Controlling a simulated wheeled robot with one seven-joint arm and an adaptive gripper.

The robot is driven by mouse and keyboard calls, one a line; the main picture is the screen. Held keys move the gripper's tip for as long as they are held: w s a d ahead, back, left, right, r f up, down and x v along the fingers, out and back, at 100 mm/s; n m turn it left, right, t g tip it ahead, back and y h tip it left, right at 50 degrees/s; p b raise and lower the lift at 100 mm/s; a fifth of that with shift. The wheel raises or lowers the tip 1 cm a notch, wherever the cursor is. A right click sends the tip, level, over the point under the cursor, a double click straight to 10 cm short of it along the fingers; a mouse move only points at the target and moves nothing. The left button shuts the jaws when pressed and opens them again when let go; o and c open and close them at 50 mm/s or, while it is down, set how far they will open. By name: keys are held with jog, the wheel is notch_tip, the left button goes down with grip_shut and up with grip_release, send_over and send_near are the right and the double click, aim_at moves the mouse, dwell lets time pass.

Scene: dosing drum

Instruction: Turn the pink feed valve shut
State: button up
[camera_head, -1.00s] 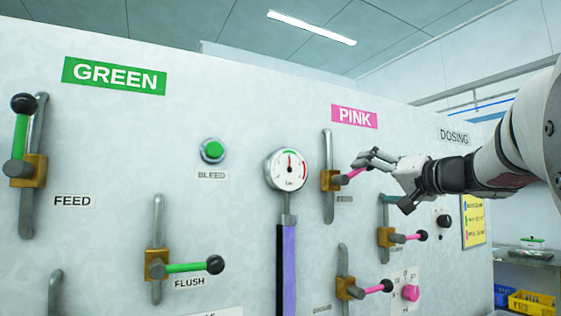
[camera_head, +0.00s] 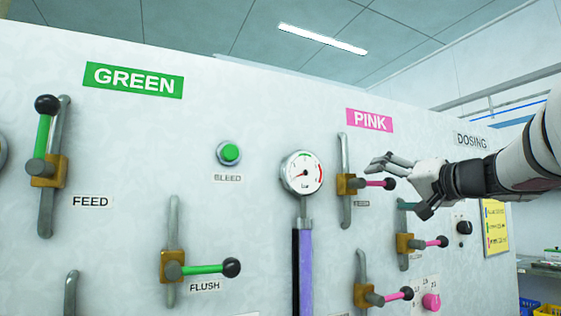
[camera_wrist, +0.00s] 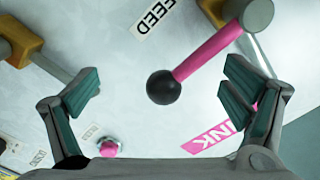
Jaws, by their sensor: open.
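The pink feed valve is the top one under the PINK sign, with a brass body (camera_head: 346,184) and a pink lever (camera_head: 374,183) ending in a black knob. The lever points right, about level. A pipe runs upright through the body. My gripper (camera_head: 397,188) is at the knob end, its fingers spread and one above the lever. In the wrist view the black knob (camera_wrist: 163,87) and pink lever (camera_wrist: 208,53) lie between the spread fingers, with clear gaps on both sides. I cannot tell how deep the knob sits between the fingertips.
More pink levers (camera_head: 428,244) and a pink dial (camera_head: 431,302) are below. A gauge (camera_head: 302,173) is to the left. The green feed lever (camera_head: 44,136) stands upright and the green flush lever (camera_head: 205,269) points right. A yellow notice (camera_head: 495,227) hangs at the right.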

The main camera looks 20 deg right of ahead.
jog(key=s+b, duration=0.1)
jog(key=s, duration=0.8)
jog(key=shift+d+b, duration=0.15)
jog(key=shift+b, duration=0.2)
dwell(0.6)
